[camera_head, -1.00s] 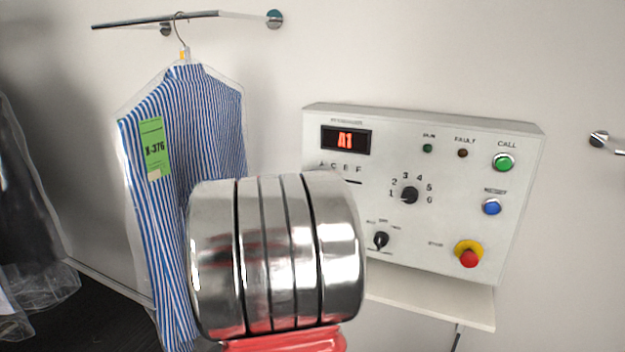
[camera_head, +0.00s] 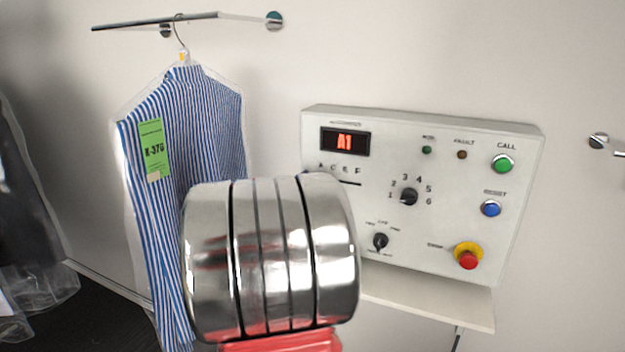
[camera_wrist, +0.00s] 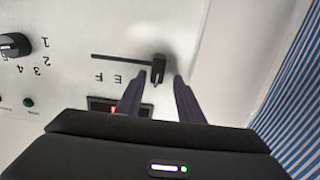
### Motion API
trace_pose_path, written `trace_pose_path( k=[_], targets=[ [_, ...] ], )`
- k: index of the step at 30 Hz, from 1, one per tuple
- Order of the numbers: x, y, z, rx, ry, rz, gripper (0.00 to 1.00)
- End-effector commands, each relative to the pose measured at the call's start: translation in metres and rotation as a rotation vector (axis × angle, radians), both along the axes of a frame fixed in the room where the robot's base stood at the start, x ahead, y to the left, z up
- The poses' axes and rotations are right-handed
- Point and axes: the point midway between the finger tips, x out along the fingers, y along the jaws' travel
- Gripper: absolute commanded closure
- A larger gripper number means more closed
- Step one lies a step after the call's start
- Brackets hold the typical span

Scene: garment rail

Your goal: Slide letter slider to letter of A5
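The control panel (camera_head: 385,255) is on the wall, with a display (camera_head: 345,141) reading A1. Below the display are the letters A, C, E, F and the dark slot (camera_head: 348,183) of the letter slider, partly hidden by my arm. In the upside-down wrist view, the slider's dark knob (camera_wrist: 158,68) is at the slot's right end, the A end. My gripper (camera_wrist: 161,78) is open, with its two fingertips on either side of the knob. The left finger looks close to the knob; I cannot tell whether they touch. The head view hides the gripper behind my arm.
The number dial (camera_head: 409,197) with marks 1 to 6 is right of the slot, with a smaller knob (camera_head: 380,241) below. Further right are green, blue and red buttons. A bagged striped shirt (camera_head: 200,115) hangs left, and a shelf (camera_head: 430,305) is below the panel.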

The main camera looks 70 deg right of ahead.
Motion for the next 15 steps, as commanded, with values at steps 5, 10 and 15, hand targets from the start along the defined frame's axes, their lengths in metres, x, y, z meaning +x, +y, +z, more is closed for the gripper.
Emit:
trace_pose_path(
  k=[5, 10, 15],
  targets=[
    [0.001, 0.015, 0.001, -0.002, 0.0, 0.002, 0.66],
    [0.001, 0.04, 0.0, -0.001, -0.001, 0.002, 0.66],
    [0.001, 0.07, 0.001, -0.002, 0.0, 0.003, 0.66]
  ],
)
